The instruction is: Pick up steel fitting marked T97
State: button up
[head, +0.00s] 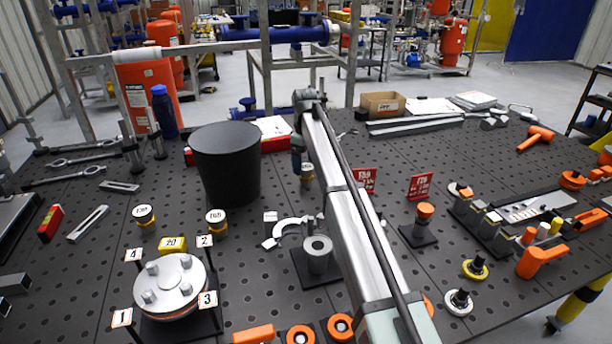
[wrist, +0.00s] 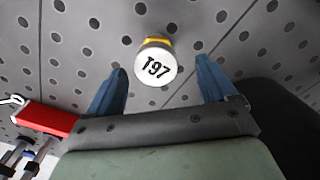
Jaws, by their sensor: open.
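The fitting marked T97 (wrist: 156,64) has a white top with black lettering and a yellow band, and it stands on the dark perforated table. In the wrist view it lies between and slightly beyond the two blue fingertips of my gripper (wrist: 161,70), with gaps on both sides. My gripper is open and empty. In the head view a small yellow-banded fitting (head: 307,173) stands beside my gripper (head: 298,160), partly hidden by my arm; its mark is not readable there.
Two similar fittings (head: 144,215) (head: 216,221) stand at left, with different marks. A black bin (head: 225,165) stands left of my gripper. A red case (head: 270,144) lies behind it, also in the wrist view (wrist: 45,118). A grey cylinder (head: 318,250) stands on a plate in front.

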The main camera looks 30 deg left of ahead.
aim_at(306, 167)
jog(key=shift+w+d+f, duration=0.1)
jog(key=shift+f, duration=1.15)
jog(key=shift+w+f, duration=0.1)
jog(key=shift+f, duration=1.15)
jog(key=c, duration=1.2)
